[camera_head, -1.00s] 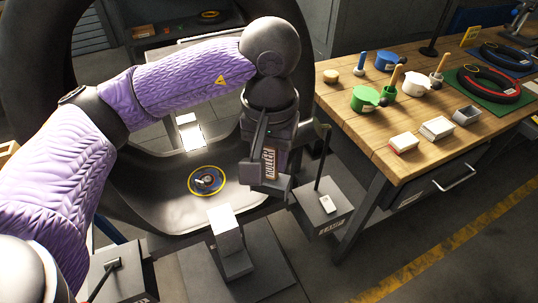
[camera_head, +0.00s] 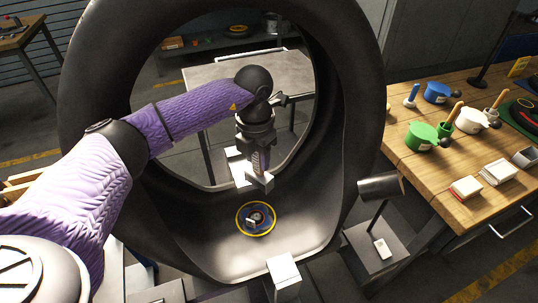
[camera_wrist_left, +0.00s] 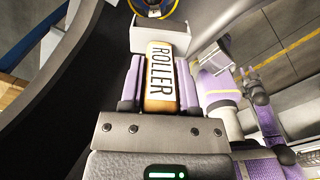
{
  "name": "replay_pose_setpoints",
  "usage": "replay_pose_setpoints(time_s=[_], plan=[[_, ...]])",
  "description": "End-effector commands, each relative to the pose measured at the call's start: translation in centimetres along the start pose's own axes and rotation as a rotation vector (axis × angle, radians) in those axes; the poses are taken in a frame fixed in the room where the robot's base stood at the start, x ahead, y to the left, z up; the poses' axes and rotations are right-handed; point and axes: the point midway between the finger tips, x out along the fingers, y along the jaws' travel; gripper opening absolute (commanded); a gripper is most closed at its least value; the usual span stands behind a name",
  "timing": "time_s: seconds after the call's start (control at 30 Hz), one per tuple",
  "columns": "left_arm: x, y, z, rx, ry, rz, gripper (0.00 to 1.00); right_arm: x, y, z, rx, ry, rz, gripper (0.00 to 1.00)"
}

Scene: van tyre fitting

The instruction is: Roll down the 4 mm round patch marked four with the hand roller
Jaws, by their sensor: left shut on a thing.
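The round patch (camera_head: 256,218), with a yellow outer ring, a dark blue band and a pale centre tag, lies on the inner floor of the big upright tyre (camera_head: 190,240). Its number is not readable. My left gripper (camera_head: 262,172) is shut on the hand roller, whose orange handle (camera_wrist_left: 160,80) reads ROLLER in the left wrist view. The roller's pale grey end (camera_head: 261,183) hangs above and slightly behind the patch, apart from it. The patch's edge also shows at the top of the wrist view (camera_wrist_left: 158,8).
The wooden bench (camera_head: 440,190) at the right holds a green pot (camera_head: 421,136), a white pot (camera_head: 468,120) and small boxes. A grey cylinder on a stand (camera_head: 380,186) stands by the tyre's right side. The tyre wall curves around my left arm.

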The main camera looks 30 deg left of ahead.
Motion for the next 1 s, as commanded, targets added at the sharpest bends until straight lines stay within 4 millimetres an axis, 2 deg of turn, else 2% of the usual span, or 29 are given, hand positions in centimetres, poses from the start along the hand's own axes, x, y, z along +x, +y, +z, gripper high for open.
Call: replay_pose_setpoints(time_s=[0.1,0.2,0.37,0.73,0.83,1.0], plan=[[0.6,0.9,-0.1,-0.178,0.004,0.007,0.00,-0.1,-0.1,0.0,0.000,-0.001,-0.001,0.48],[0.9,1.3,0.0,-0.250,0.003,0.011,0.00,-0.1,-0.2,0.0,0.000,-0.001,-0.002,0.48],[1.9,1.3,-0.1,-0.262,0.003,0.011,0.00,0.8,-0.3,0.1,0.002,-0.003,-0.005,0.48],[7.3,1.4,-0.1,-0.259,0.006,0.011,0.00,5.3,-0.8,0.8,0.000,-0.012,-0.014,0.48],[8.0,1.4,-0.1,-0.258,0.005,0.011,0.00,5.8,-0.7,0.9,-0.001,-0.013,-0.012,0.48],[7.8,1.4,-0.1,-0.258,0.003,0.011,0.00,5.7,-0.5,1.0,-0.001,-0.013,-0.010,0.48]])
